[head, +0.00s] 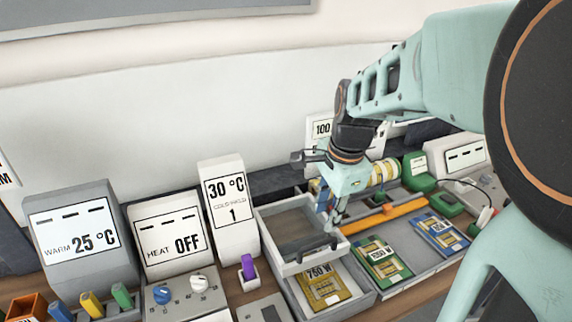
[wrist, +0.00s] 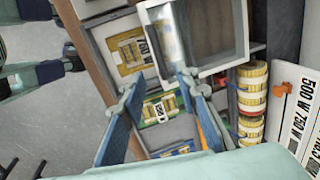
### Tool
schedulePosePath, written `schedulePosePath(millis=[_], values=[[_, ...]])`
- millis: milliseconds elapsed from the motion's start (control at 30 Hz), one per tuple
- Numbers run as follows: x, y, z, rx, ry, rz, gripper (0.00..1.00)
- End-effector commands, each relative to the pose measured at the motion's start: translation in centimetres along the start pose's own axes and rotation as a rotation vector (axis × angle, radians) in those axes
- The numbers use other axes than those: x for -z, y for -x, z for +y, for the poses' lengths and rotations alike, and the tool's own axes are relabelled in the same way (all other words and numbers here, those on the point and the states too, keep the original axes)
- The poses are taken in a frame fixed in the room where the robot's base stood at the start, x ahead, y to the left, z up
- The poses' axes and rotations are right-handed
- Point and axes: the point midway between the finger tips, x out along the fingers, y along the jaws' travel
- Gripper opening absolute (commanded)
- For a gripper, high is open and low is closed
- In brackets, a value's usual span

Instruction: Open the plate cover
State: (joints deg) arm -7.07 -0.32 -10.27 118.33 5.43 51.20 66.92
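In the head view my gripper (head: 333,222) is at the cover's right side.
Right of the cover are green (head: 382,260) and blue (head: 440,232) plates in grey bins, an orange bar (head: 385,215) and yellow rolls (wrist: 250,95). On the left stand the WARM (head: 80,238), HEAT (head: 170,232) and 30 °C (head: 226,202) display units. A purple switch (head: 248,268) is near the cover.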

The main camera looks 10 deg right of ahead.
Motion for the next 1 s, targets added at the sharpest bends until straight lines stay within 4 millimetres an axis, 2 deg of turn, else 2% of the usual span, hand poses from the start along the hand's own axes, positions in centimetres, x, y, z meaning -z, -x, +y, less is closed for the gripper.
schedulePosePath(millis=[167,600,800,1000], values=[[-0.1,-1.3,0.3,-0.012,0.022,0.002,0.29],[-0.1,-9.1,0.4,-0.012,0.017,0.002,0.29],[-0.1,-10.7,0.3,-0.010,0.017,0.001,0.29],[-0.1,-10.9,0.3,-0.008,0.017,0.002,0.29]])
